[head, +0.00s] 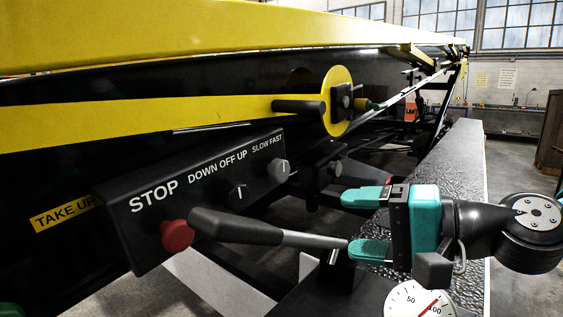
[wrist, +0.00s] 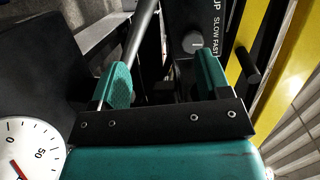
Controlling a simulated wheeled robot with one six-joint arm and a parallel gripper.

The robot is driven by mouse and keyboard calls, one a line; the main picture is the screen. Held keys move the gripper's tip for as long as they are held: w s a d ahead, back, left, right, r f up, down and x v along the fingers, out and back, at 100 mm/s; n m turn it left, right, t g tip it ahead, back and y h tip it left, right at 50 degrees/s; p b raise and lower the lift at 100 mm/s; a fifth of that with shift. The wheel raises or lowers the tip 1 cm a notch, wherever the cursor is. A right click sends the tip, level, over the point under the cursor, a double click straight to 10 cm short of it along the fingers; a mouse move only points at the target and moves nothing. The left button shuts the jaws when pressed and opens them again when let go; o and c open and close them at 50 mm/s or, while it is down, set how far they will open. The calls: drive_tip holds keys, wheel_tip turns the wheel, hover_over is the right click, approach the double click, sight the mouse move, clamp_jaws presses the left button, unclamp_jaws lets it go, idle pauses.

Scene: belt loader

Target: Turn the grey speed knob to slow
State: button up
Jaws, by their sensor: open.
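The grey speed knob (head: 277,169) sits on the sloping black control box (head: 140,238), below the SLOW FAST label. I cannot tell which word its mark points to. My gripper (head: 354,224) is open and empty, to the right of the knob and apart from it. In the wrist view the knob (wrist: 193,43) lies beyond the fingertips, near the right finger of my gripper (wrist: 163,76). The grey lever shaft (wrist: 141,42) runs close to the left finger.
A lever with a black handle (head: 236,226) crosses in front of the box, its shaft reaching toward my lower finger. A red STOP button (head: 177,235) and a black DOWN OFF UP knob (head: 237,196) share the box. A white dial (head: 418,300) stands below my gripper.

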sight(284, 173)
drive_tip(key=w+d+r+m+t, duration=0.3)
drive_tip(key=m, duration=0.1)
drive_tip(key=p+x, duration=1)
drive_tip(key=x, duration=0.1)
drive_tip(key=p+x, duration=0.5)
drive_tip(key=p, duration=0.1)
drive_tip(key=shift+w+a+r, duration=0.1)
drive_tip(key=shift+w+r, duration=0.1)
drive_tip(key=shift+r, duration=0.15)
drive_tip(key=shift+w+a+f, duration=0.2)
drive_tip(key=shift+w+a, duration=0.25)
drive_tip(key=shift+a, duration=0.05)
drive_tip(key=c, duration=0.9)
